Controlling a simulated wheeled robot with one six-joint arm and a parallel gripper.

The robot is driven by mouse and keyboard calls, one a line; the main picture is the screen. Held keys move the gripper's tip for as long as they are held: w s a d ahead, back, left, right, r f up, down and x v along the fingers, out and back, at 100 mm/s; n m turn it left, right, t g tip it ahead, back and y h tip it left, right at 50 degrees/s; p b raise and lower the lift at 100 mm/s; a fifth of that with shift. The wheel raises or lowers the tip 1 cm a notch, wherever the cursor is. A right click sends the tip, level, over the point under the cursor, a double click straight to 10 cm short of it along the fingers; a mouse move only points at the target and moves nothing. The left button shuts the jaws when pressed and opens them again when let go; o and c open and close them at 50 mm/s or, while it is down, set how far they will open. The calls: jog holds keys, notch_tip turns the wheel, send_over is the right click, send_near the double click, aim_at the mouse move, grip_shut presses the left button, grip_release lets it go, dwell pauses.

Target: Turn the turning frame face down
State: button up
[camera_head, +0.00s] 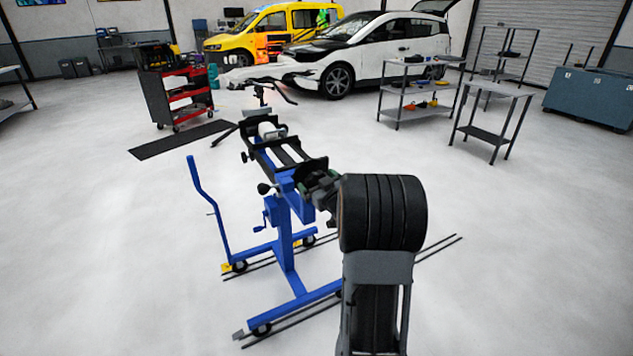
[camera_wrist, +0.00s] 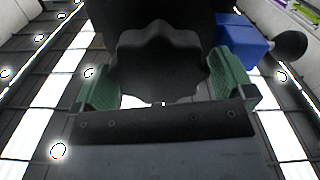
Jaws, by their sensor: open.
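The turning frame (camera_head: 287,154), black with long rails and end plates, sits tilted on a blue wheeled stand (camera_head: 285,240) in the head view. I cannot tell which face is up. My gripper (camera_head: 318,188) is at its near end, partly hidden by my arm. In the wrist view, my gripper (camera_wrist: 165,72) has its green fingers apart, one on each side of a black lobed knob (camera_wrist: 158,62). I cannot tell whether they touch it. A black ball handle (camera_wrist: 290,45) shows beside a blue block (camera_wrist: 243,42); the ball also shows in the head view (camera_head: 264,188).
Dark floor rails (camera_head: 440,245) run under the stand. A blue upright handle (camera_head: 207,210) stands at its left. Behind are a red tool cart (camera_head: 178,90), a black mat (camera_head: 180,140), a white car (camera_head: 375,50) and grey shelves (camera_head: 420,90). The floor left and right is clear.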

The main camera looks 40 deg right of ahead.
jog(key=shift+w, duration=0.5)
jog(key=shift+c, duration=0.2)
jog(key=shift+d, duration=0.1)
jog(key=c, duration=1.1)
